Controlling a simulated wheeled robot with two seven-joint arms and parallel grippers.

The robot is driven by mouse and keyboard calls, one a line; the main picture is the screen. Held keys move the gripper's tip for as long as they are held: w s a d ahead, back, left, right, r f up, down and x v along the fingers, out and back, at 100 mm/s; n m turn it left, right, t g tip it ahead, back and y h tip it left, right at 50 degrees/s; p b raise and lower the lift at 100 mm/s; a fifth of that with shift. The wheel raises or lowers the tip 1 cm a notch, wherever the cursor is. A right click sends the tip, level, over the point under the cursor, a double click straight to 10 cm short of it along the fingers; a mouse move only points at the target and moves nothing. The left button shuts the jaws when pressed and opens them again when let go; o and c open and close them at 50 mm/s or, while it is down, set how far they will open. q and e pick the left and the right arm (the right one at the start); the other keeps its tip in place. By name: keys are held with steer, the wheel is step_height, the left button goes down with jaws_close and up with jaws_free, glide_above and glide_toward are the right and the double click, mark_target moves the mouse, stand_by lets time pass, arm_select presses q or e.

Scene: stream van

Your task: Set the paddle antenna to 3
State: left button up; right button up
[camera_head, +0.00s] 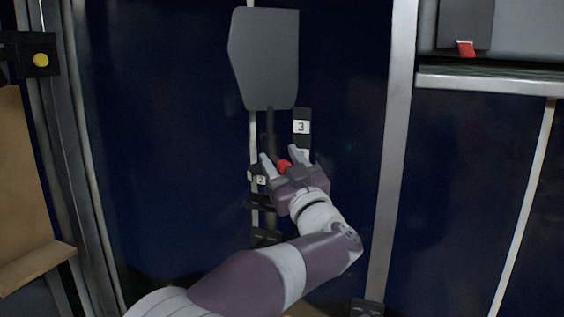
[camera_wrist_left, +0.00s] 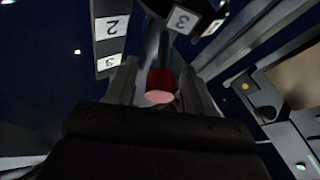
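The paddle antenna (camera_head: 264,58) is a flat grey panel on a dark upright mast against the dark blue wall. A red knob (camera_head: 284,165) is low on the mast; it also shows in the left wrist view (camera_wrist_left: 160,84). A white label "3" (camera_head: 301,127) is on a dark plate right of the mast, and a label "2" (camera_head: 261,180) is lower left. My left gripper (camera_head: 282,157) is open, its fingers on either side of the knob. A gap shows between the left finger and the knob; contact on the other side is unclear. My right gripper is not in view.
A grey vertical post (camera_head: 392,150) stands right of the antenna, with a metal shelf (camera_head: 490,81) beyond it. A brown panel (camera_head: 22,180) and a box with a yellow button (camera_head: 40,60) are at the left. The wall beside the mast is bare.

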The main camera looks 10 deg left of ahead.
arm_select(q)
steer(key=b+v, duration=0.7)
steer(key=v, duration=0.5)
steer(key=shift+s, duration=0.25)
steer(key=shift+d+f, duration=0.1)
steer(key=shift+f, duration=0.05)
